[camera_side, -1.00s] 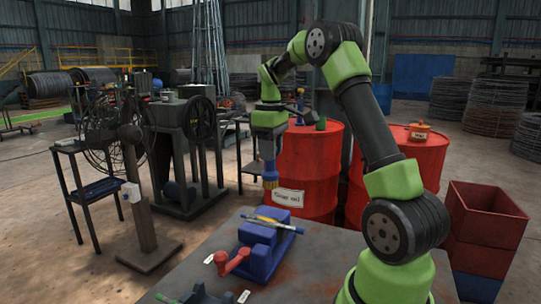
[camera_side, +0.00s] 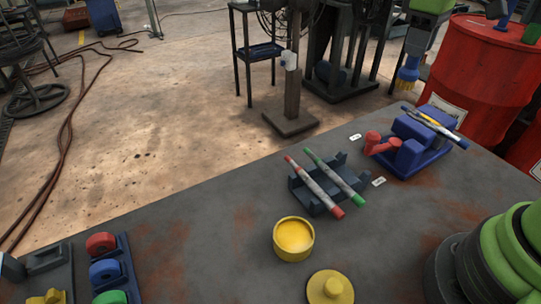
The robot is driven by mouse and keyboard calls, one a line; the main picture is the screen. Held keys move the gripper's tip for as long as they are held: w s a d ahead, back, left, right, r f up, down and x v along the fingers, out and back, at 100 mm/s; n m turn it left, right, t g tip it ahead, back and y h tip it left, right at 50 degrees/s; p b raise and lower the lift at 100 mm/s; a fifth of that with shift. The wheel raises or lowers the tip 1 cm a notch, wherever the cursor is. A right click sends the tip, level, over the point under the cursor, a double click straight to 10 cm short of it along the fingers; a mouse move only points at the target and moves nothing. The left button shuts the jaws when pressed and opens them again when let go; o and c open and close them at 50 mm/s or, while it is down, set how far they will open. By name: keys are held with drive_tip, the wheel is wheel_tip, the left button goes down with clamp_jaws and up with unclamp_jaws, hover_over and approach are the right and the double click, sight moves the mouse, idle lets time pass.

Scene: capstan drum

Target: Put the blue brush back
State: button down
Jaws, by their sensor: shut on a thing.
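My gripper (camera_side: 420,38) is near the top right, pointing down, with its upper part cut by the frame edge. It is shut on the blue brush (camera_side: 409,73). The brush hangs upright below the jaws, with yellowish bristles (camera_side: 402,86) at its lower end. In the picture the brush shows left of a red drum (camera_side: 484,72) and just above the table's far edge. It appears clear of the table; its exact depth is hard to tell.
A blue fixture (camera_side: 424,152) with a red handle (camera_side: 375,143) carries rods on top. A dark rack (camera_side: 315,200) holds two tipped rods. A yellow tin (camera_side: 294,240), a yellow lid (camera_side: 330,288) and a tray of coloured rolls (camera_side: 128,272) are nearer. The table's middle left is clear.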

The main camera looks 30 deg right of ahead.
drive_tip(key=w+a+f+n, duration=0.25)
drive_tip(key=a+n, duration=0.25)
drive_tip(key=a, duration=1.1)
drive_tip(key=w+a+f+n, duration=0.1)
drive_tip(key=a+f+n, duration=0.25)
drive_tip(key=a, duration=1.15)
drive_tip(key=shift+n, duration=0.55)
drive_tip(key=shift+s+a+f, duration=0.1)
drive_tip(key=shift+a+f, duration=0.1)
drive_tip(key=shift+f, duration=1.4)
drive_tip(key=shift+s+a+f, duration=0.1)
drive_tip(key=shift+a+f, duration=0.15)
drive_tip(key=shift+f, duration=1.4)
drive_tip(key=shift+s+a+f, duration=0.1)
drive_tip(key=shift+a+f, duration=0.1)
drive_tip(key=shift+f, duration=1.4)
drive_tip(key=shift+f, duration=0.15)
drive_tip(key=c, duration=0.9)
unclamp_jaws()
